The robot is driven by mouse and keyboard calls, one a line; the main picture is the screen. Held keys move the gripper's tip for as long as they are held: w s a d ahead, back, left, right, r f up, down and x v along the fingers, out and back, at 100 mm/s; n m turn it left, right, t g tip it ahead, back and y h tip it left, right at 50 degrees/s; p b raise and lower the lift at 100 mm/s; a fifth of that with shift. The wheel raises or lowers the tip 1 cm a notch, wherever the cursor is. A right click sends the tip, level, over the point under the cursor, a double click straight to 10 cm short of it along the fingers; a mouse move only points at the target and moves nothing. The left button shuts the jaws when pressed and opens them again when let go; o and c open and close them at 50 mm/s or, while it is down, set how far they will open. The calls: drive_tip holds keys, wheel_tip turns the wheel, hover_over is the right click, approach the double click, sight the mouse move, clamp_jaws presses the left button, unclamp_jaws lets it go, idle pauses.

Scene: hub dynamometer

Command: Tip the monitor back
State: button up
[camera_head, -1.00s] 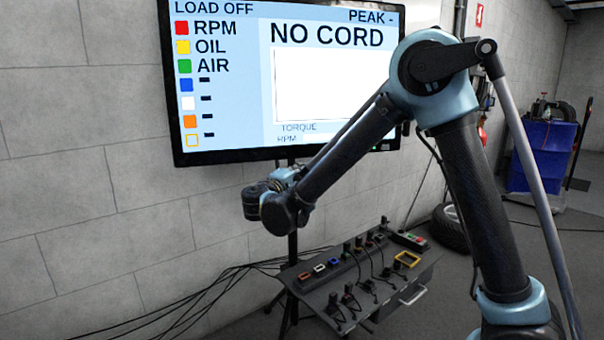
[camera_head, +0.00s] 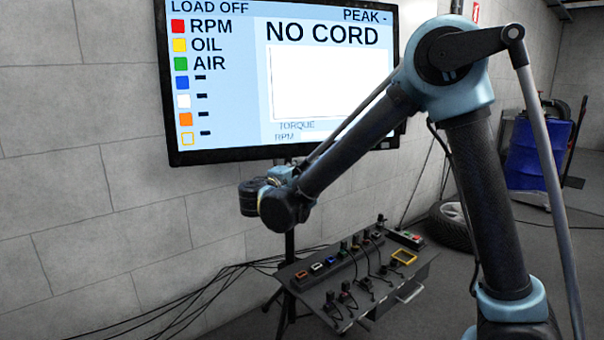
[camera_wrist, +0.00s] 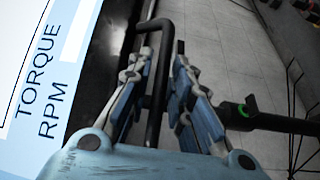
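The monitor (camera_head: 285,152) is a large black-framed screen on a stand in front of the wall, reading NO CORD. Its screen edge shows at the left of the wrist view (camera_wrist: 45,95). A black bar handle (camera_wrist: 153,120) runs along the monitor's lower edge there. My gripper (camera_wrist: 162,75) has its two fingers spread, one on each side of the handle. In the head view my fingers are hidden behind my arm.
A grey bench (camera_head: 330,320) with several coloured connectors and cables stands below the monitor. A black rod with a green ring (camera_wrist: 243,110) is right of my fingers. Cables trail along the wall's foot.

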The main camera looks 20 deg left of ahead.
drive_tip(key=shift+s, duration=0.15)
drive_tip(key=s+a, duration=0.1)
drive_tip(key=s, duration=1)
drive_tip(key=shift+s+f, duration=0.15)
drive_tip(key=shift+s, duration=0.15)
